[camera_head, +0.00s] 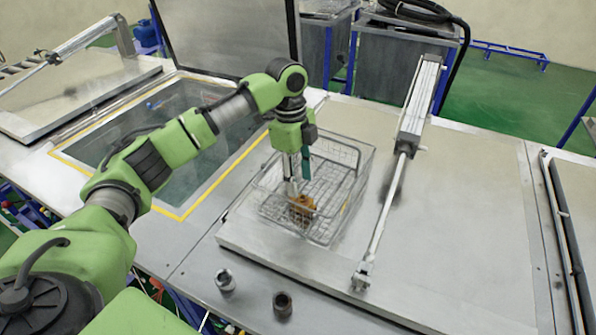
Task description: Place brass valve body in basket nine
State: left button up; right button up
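A brass-coloured part (302,206), which looks like the valve body, is low inside a wire basket (345,152). I cannot read any number on the basket. The basket stands on a flat metal lid, right of the open tank. My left gripper (292,188) points down into the basket, with its fingertips just above or at the brass part. Whether the fingers touch or grip the part is too small to tell. My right gripper is not in view.
A silver fitting (225,281) and a dark fitting (283,305) stand on the front ledge. A pneumatic cylinder (415,108) and its rod cross the lid right of the basket. A yellow-edged open tank (178,213) lies left, its raised lid (225,38) behind. The right-hand lid surface is clear.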

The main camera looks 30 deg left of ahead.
pick_arm(q)
jog(key=shift+a+r+b, duration=0.15)
jog(key=shift+r+b, duration=0.1)
jog(key=shift+r, duration=0.9)
jog(key=shift+a+r+b, duration=0.1)
jog(key=shift+r+b, duration=0.1)
jog(key=shift+r, duration=0.95)
jog(key=shift+f, duration=0.15)
